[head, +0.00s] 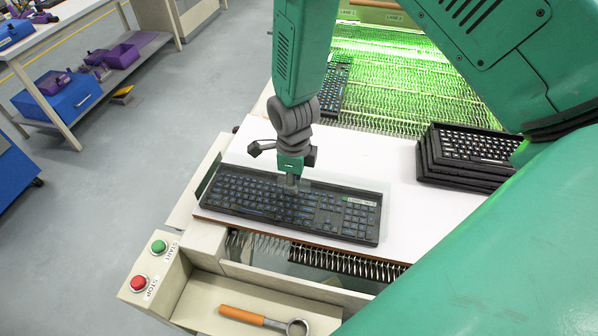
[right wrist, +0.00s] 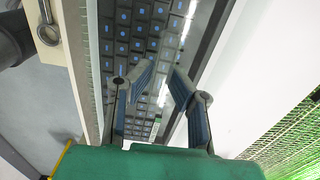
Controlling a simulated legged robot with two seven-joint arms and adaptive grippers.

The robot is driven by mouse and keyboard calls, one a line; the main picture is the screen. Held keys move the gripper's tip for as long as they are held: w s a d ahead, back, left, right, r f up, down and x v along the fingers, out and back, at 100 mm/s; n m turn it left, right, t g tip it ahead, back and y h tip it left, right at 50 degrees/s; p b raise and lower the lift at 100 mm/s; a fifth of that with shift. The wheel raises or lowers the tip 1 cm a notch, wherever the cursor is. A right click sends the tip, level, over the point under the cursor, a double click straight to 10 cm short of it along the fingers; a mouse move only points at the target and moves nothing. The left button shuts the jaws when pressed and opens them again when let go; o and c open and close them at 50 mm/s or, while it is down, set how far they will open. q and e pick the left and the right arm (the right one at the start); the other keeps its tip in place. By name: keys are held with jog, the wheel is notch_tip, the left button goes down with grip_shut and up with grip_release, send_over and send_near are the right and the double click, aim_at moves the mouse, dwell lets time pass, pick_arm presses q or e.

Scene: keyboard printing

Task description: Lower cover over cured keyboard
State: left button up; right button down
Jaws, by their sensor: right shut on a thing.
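A black keyboard (head: 250,198) with blue-marked keys lies flat near the front edge of the white work surface (head: 410,212). A clear cover (head: 345,183) with a small green label shows over it; its edges are hard to see, and I cannot tell whether it touches the keyboard. My right gripper (head: 291,182) points down at the middle of the cover's far side and is shut on the cover. In the right wrist view, the gripper's fingers (right wrist: 158,85) stand over the keys (right wrist: 140,40); the part between them is see-through. My left gripper is not in view.
A stack of black keyboard trays (head: 465,155) stands on the right. A green-lit mesh conveyor (head: 400,85) runs behind, with another keyboard (head: 332,88) on it. START (head: 158,246) and STOP (head: 139,283) buttons and an orange-handled tool (head: 243,315) are at the front.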

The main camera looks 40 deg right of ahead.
aim_at(284, 194)
jog(key=shift+a+r, duration=0.15)
jog(key=shift+a, duration=0.6)
jog(key=shift+a+r, duration=0.15)
jog(key=shift+a, duration=0.6)
jog(key=shift+d+f, duration=0.15)
jog(key=shift+d, duration=0.75)
jog(key=shift+a, duration=0.8)
jog(key=shift+d+f, duration=0.45)
jog(key=shift+d, duration=0.4)
jog(key=shift+d+f, duration=0.1)
jog(key=shift+f, duration=0.05)
jog(key=shift+a, duration=0.55)
jog(key=shift+d+f, duration=0.45)
jog(key=shift+d, duration=0.1)
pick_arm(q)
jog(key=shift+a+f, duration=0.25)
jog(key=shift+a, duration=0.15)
